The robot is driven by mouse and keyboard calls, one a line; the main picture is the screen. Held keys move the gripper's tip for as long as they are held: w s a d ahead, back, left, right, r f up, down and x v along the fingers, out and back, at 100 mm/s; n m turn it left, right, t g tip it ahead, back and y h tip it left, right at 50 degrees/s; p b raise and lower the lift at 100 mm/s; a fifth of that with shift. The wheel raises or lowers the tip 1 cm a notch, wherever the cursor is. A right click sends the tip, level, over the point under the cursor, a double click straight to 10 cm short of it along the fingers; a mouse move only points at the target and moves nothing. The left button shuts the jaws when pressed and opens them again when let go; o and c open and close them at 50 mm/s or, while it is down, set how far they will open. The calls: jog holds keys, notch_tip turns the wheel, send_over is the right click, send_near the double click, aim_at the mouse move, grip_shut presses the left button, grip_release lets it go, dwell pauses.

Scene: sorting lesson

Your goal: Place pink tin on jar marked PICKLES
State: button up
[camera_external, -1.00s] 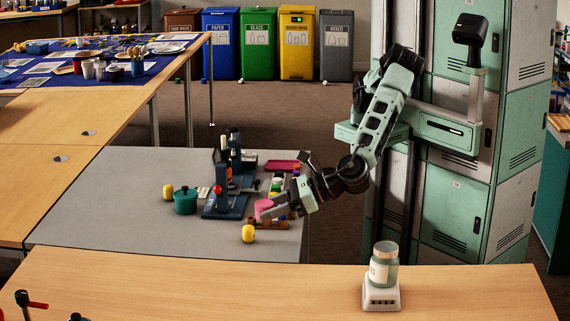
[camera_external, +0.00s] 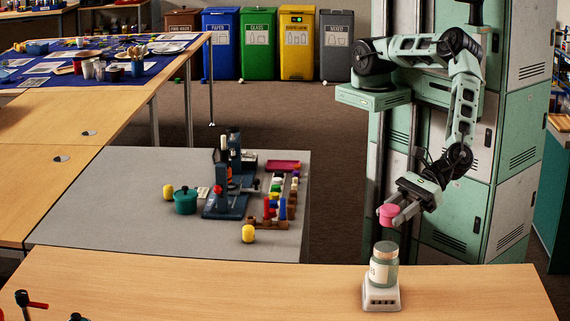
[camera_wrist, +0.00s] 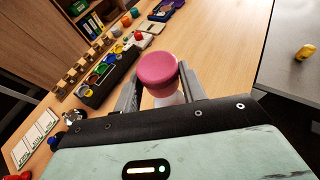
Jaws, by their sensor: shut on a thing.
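The pink tin (camera_external: 389,214) is held between the fingers of my gripper (camera_external: 397,212), in the air above the jar. It also shows in the wrist view (camera_wrist: 157,70), upright between the two fingers. The jar (camera_external: 383,268) has a pale lid and a light label, of which only the last letters can be read. It stands on a small white stand (camera_external: 381,295) on the near wooden table. A gap shows between the tin and the jar lid. In the wrist view the tin hides most of what is below it.
The grey table (camera_external: 120,205) holds a teal pot (camera_external: 185,201), yellow objects (camera_external: 248,233), a dark blue machine (camera_external: 226,190) and a brown rack with coloured pieces (camera_external: 267,224). The near wooden table (camera_external: 220,290) is clear around the stand.

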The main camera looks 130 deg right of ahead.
aim_at(392, 244)
jog(key=shift+f+p, duration=0.55)
jog(key=shift+f, duration=2.3)
jog(key=shift+f, duration=0.15)
jog(key=o, duration=1)
jog(key=shift+r, duration=0.25)
jog(key=p+v, duration=0.5)
jog(key=v, duration=0.7)
jog(key=shift+f, duration=0.15)
